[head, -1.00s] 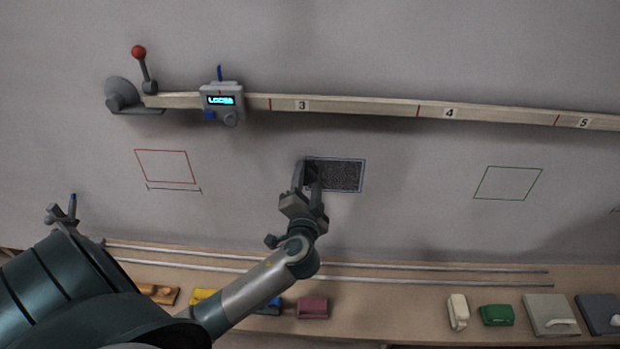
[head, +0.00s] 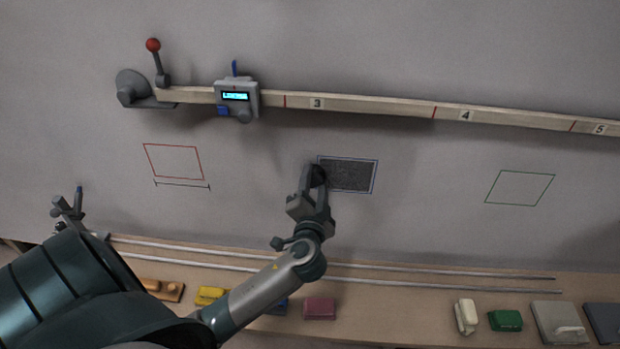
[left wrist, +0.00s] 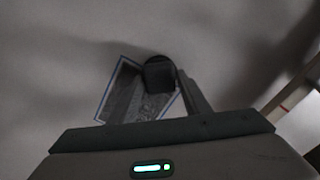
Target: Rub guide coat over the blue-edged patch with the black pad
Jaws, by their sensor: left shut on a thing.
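The blue-edged patch (head: 350,175) is on the grey hull wall, filled with dark speckled coat; it also shows in the left wrist view (left wrist: 150,107). My left gripper (head: 316,178) is at the patch's left end, shut on the black pad (left wrist: 159,75). In the left wrist view the pad is a dark block with a round top, at or over the patch's edge. I cannot tell if it touches the wall. In the head view the fingers mostly hide the pad.
A red-edged outline (head: 173,162) and a green-edged outline (head: 519,188) flank the patch. A numbered rail (head: 380,105) with a display box (head: 237,99) runs above. Below, a wooden shelf (head: 400,310) holds two rods, a pink block (head: 319,309) and a green block (head: 505,320).

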